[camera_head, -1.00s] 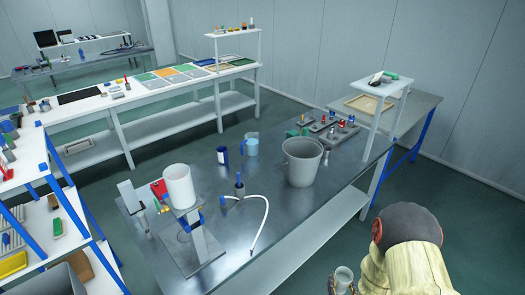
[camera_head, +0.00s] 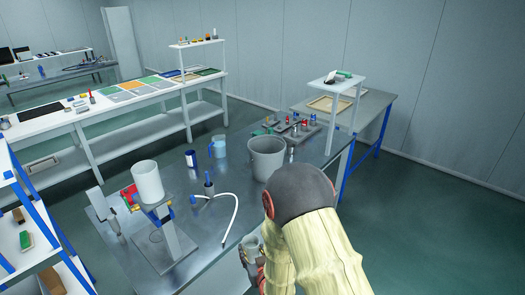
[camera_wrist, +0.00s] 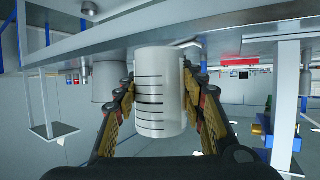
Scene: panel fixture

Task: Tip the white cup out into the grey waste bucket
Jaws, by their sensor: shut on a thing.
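The white cup (camera_wrist: 160,95), with dark graduation lines on its side, is held between the two fingers of my gripper (camera_wrist: 158,100) in the wrist view. In the head view the cup (camera_head: 252,242) is small and partly hidden by my gripper (camera_head: 254,260) and arm, near the front edge of the metal table. Its contents cannot be made out. The grey waste bucket (camera_head: 267,160) stands open on the table, beyond and apart from the cup. A grey bucket-like shape (camera_wrist: 103,82) also shows left of the cup in the wrist view, which looks upside down.
A larger white container (camera_head: 148,182) sits on a stand at the table's left.

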